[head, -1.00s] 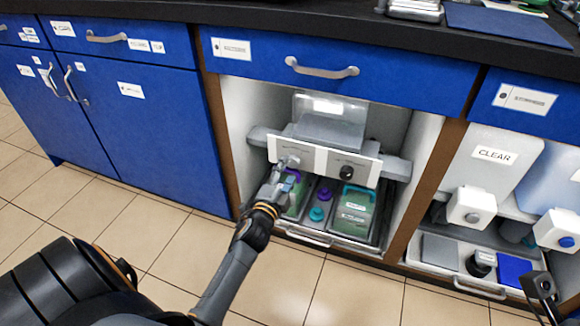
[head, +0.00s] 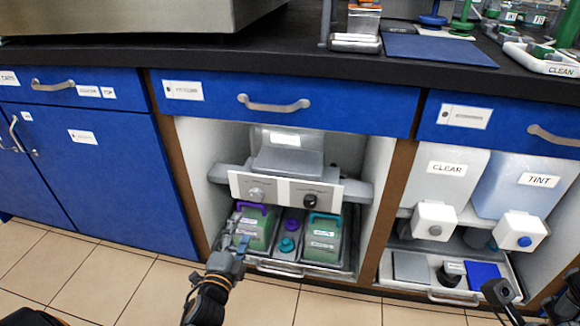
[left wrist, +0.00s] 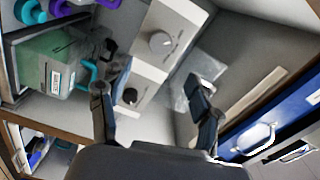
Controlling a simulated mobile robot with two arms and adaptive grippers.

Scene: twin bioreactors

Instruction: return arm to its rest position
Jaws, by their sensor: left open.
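My left gripper (head: 238,243) is open and empty, low in front of the left part of the open bay. Its two spread fingers (left wrist: 150,98) also show in the left wrist view, with nothing between them. Behind it stands a pale control panel (head: 283,190) with a light knob (head: 256,193) on the left and a black knob (head: 310,201) on the right. Below the panel, a green bottle with a purple handle (head: 257,229) and one with a teal handle (head: 322,240) sit in a tray. A dark part at the lower right (head: 499,292) looks like my right gripper; its jaws are unclear.
The grey tray (head: 280,270) fills the bay floor between side walls. Blue drawers (head: 290,103) run above, under a black counter (head: 260,58). At right, CLEAR (head: 440,170) and TINT (head: 530,180) tanks hang above another tray. Tiled floor (head: 100,265) is free at left.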

